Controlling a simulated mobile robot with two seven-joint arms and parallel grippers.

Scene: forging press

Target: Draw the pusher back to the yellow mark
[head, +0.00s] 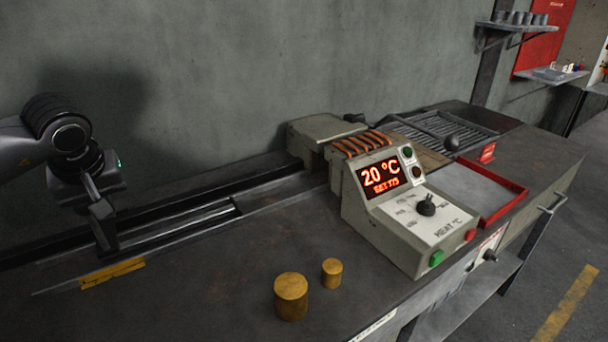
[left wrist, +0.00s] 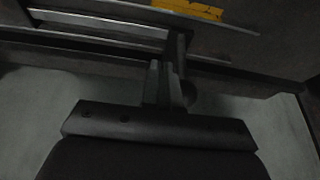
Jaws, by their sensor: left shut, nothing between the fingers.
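The pusher looks to be the dark upright piece (head: 106,236) standing over the rails at the left of the head view. It shows as a dark post (left wrist: 178,48) in the left wrist view. The yellow mark (head: 112,273) is a strip on the bench just in front of the track, about level with the pusher; it also shows in the left wrist view (left wrist: 188,9). My left gripper (head: 97,200) is shut and empty, pointing down against or right beside the pusher's top. Contact cannot be told. A rounded dark part (left wrist: 189,90) is partly hidden beside the fingers.
Metal rails (head: 180,223) run right to a grey housing with orange coils (head: 362,143). A control box (head: 400,210) reads 20 °C. Two brass cylinders, a large one (head: 291,297) and a small one (head: 332,272), stand on the bench front. A red-edged tray (head: 513,204) lies right.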

